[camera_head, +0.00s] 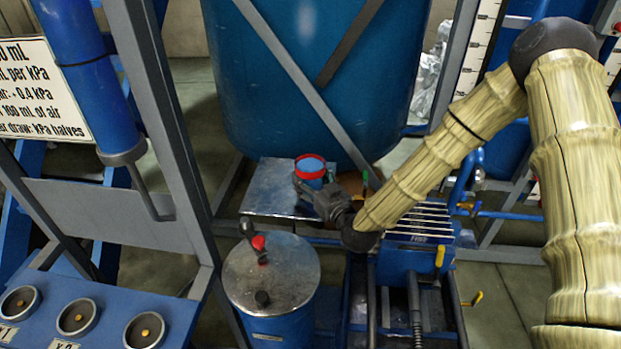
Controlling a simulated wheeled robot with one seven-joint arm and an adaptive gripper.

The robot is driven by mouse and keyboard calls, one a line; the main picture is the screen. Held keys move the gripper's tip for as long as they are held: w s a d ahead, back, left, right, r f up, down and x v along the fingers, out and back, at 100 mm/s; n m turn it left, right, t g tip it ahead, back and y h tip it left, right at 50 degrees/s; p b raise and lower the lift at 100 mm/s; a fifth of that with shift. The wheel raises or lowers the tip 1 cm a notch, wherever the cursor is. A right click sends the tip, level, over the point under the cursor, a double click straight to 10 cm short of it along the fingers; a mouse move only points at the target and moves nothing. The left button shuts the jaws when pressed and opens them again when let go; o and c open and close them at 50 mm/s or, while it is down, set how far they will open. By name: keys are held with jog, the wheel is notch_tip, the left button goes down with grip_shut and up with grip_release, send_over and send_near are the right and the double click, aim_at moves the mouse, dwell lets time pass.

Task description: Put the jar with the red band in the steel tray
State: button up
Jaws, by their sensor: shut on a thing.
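The jar with the red band (310,169) is near the picture's middle, with a blue top inside a red ring. My gripper (322,190) reaches in from the right and is shut on the jar. The gripper hides part of the jar's lower side. The steel tray (263,192) is a flat grey metal surface left of and behind the jar. The jar overlaps the tray's right part in the picture. I cannot tell whether the jar touches the tray or is held above it.
A blue drum with a metal lid (285,285) stands in front of the tray, with a red and a black fitting on top. A large blue tank (310,80) is behind. A grey frame post (160,110) is at left. A blue ribbed machine (415,245) stands below my arm.

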jog(key=shift+f, duration=0.1)
jog(key=o, duration=1.6)
